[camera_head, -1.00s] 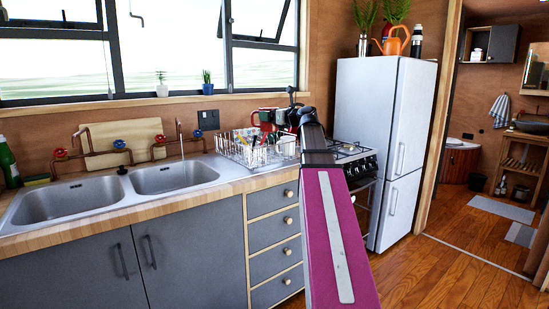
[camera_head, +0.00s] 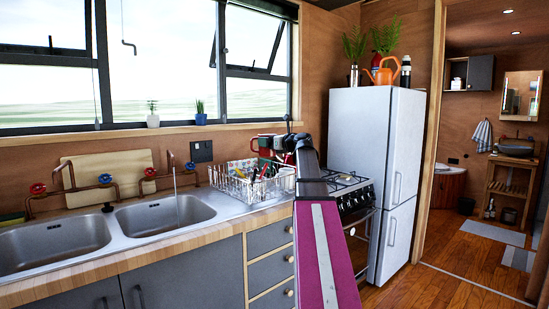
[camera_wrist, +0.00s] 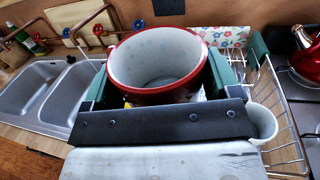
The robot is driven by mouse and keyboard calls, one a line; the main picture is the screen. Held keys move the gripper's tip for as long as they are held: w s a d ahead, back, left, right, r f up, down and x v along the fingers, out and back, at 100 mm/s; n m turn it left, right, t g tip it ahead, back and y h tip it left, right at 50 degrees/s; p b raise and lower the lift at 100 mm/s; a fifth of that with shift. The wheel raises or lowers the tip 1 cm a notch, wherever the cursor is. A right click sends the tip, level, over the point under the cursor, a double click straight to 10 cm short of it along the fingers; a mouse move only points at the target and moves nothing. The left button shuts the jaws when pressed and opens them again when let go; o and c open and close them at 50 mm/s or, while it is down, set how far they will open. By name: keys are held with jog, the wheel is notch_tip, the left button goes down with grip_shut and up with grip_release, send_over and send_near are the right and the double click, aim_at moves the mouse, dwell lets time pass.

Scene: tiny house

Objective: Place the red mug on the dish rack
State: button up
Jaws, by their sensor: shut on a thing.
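The red mug (camera_wrist: 155,95) has a white inside and is upright in the wrist view, its opening facing up. My gripper (camera_wrist: 160,78) is shut on it, with a green finger on either side. The dish rack (camera_wrist: 284,125), a white wire rack, lies below and around the mug in that view; the mug hides much of it. In the head view the dish rack (camera_head: 237,187) stands on the counter right of the sink. The red mug (camera_head: 264,142) shows above its back part, beside my dark wrist. I cannot tell whether the mug touches the rack.
A white cup (camera_wrist: 262,122) sits at the rack's right side in the wrist view. A red kettle (camera_wrist: 306,56) stands farther right. In the head view the double sink (camera_head: 165,214) is left of the rack, and the stove (camera_head: 345,186) and fridge (camera_head: 372,140) are right.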

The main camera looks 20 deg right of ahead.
aim_at(275, 155)
jog(key=w+d+f, duration=0.2)
jog(key=d, duration=0.1)
jog(key=shift+d+f, duration=0.1)
jog(key=shift+s+f, duration=0.1)
jog(key=shift+f, duration=1.9)
jog(key=shift+f, duration=0.6)
jog(key=o, duration=0.9)
jog(key=shift+o, duration=0.2)
jog(key=shift+r, duration=0.25)
jog(key=v, duration=1.2)
jog(key=shift+r, duration=0.3)
